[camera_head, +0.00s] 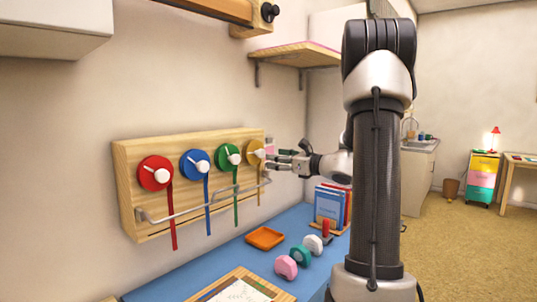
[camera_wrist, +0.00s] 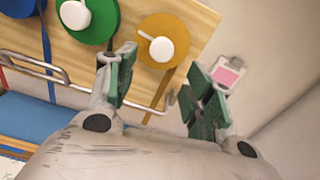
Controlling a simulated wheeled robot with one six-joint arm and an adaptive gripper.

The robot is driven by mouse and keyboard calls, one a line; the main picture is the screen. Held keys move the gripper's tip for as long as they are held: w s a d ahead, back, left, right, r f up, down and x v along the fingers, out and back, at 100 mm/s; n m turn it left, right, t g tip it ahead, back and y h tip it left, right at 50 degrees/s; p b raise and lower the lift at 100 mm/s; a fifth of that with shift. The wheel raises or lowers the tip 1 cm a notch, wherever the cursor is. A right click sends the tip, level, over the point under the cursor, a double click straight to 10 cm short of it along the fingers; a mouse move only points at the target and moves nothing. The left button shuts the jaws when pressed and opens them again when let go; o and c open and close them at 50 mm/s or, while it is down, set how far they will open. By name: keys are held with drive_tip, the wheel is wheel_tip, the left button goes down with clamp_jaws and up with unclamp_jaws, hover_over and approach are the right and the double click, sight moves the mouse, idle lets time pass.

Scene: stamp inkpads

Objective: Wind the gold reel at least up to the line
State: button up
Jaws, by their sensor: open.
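The gold reel (camera_head: 256,152) is the rightmost disc on the wooden wall board (camera_head: 131,190). It has a white knob with a pointer and a gold ribbon hanging down past the metal rail. In the wrist view the gold reel (camera_wrist: 170,28) is ahead of my fingers, with its ribbon (camera_wrist: 163,92) running down between them. My gripper (camera_head: 280,159) is at the right end of the board, close to the gold reel. In the wrist view my gripper (camera_wrist: 163,84) is open, its green-padded fingers apart and empty. I cannot make out a line on the ribbon.
Red (camera_head: 155,173), blue (camera_head: 196,161) and green (camera_head: 228,156) reels sit to the left. A metal rail (camera_head: 190,211) crosses before the ribbons. Below are an orange tray (camera_head: 265,238), stamps (camera_head: 286,267) and books (camera_head: 329,206). A pink-fronted wall fixture (camera_wrist: 228,75) is right of my gripper.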

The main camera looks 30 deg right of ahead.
sight(263, 154)
drive_tip(key=shift+m, duration=0.6)
drive_tip(key=x, duration=0.8)
drive_tip(key=shift+r, duration=0.4)
drive_tip(key=shift+a, duration=0.1)
drive_tip(key=c, duration=1)
